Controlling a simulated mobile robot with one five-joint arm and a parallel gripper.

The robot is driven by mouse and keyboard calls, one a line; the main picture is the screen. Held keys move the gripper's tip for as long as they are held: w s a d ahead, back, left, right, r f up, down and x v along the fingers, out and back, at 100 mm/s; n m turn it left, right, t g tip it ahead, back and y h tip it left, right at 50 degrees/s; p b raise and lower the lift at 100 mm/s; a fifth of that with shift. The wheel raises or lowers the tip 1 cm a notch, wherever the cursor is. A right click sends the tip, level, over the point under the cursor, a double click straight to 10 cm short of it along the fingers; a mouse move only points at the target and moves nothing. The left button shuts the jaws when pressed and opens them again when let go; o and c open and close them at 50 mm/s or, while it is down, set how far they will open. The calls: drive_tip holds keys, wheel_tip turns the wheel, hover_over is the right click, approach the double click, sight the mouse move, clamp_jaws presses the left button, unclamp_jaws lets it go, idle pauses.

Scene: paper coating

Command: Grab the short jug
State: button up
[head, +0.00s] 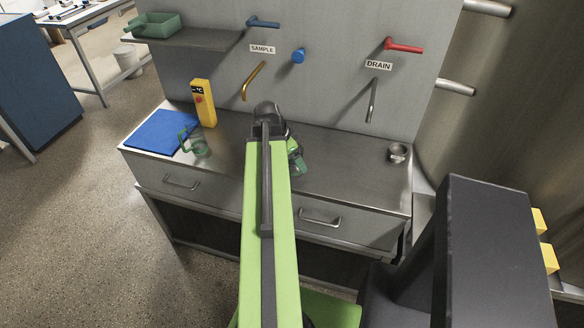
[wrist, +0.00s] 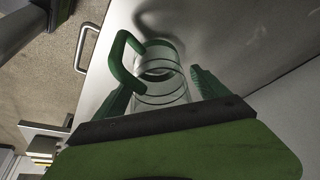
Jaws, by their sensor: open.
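A clear jug with dark rings and a green handle (wrist: 128,62) shows in the wrist view, in line with the gap between my fingers. My gripper (wrist: 163,88) is open, one green finger on each side of the jug's body; I cannot tell how deep the jug sits between them. In the head view my arm hides most of this area, and only green parts (head: 296,160) show beside it. Another clear jug with a green handle (head: 194,141) stands on the counter to the left, by the blue mat. I cannot tell from these views which jug is shorter.
The steel counter (head: 340,160) carries a blue mat (head: 157,131), a yellow meter (head: 203,103) and a small metal cup (head: 398,152). A brass sample spout (head: 253,80) and a steel drain spout (head: 372,99) hang from the back panel. The counter right of my arm is mostly clear.

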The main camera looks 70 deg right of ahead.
drive_tip(key=shift+r, duration=0.15)
drive_tip(key=c, duration=1.6)
drive_tip(key=shift+c, duration=0.2)
